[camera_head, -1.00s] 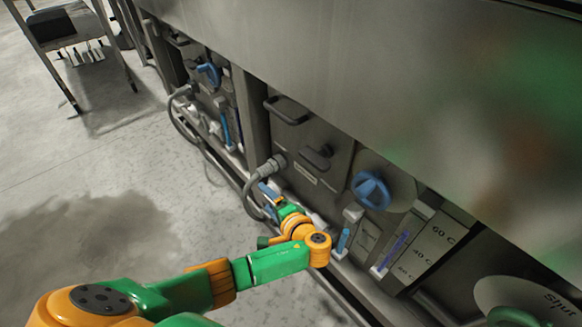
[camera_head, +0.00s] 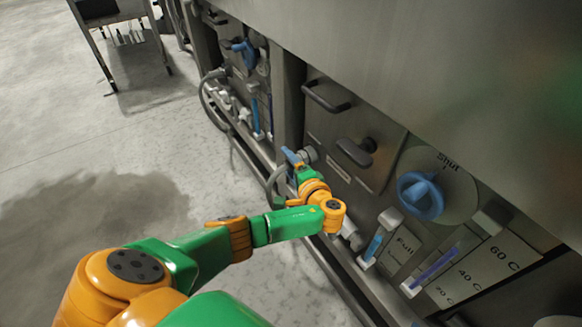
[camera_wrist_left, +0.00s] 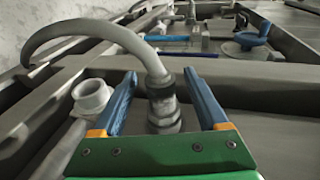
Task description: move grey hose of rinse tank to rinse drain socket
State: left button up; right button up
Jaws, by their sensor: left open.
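The grey hose (camera_wrist_left: 115,35) arcs from the left into a ribbed coupling (camera_wrist_left: 163,105) in the left wrist view. In the head view the hose (camera_head: 273,186) hangs from its coupling (camera_head: 308,155) on the machine front. My left gripper (camera_wrist_left: 160,75) is open, with one blue finger on each side of the coupling; whether they touch it I cannot tell. In the head view this gripper (camera_head: 293,160) partly covers the hose. A white open socket (camera_wrist_left: 90,97), perhaps the drain socket, stands just outside the left finger. A pale fitting shows low on the machine (camera_head: 350,235). My right gripper is not in view.
A blue valve handwheel (camera_head: 420,195) marked "Shut" and level gauges are to the right. Black handles (camera_head: 325,97) jut from the panel. Another module with its own hose (camera_head: 208,100) is at the left. A metal table (camera_head: 110,20) stands behind. The floor at left is clear.

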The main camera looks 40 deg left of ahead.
pick_arm(q)
jog(key=shift+c, duration=0.3)
grip_shut()
dwell(1.3)
dwell(0.4)
jog(key=shift+s+p, duration=0.15)
jog(key=shift+p, duration=0.15)
jog(key=s+p, duration=0.1)
jog(key=s+a+p, duration=0.1)
jog(key=s, duration=0.1)
jog(key=s+a+p, duration=0.1)
jog(key=p, duration=0.1)
jog(key=shift+s, duration=0.15)
dwell(0.5)
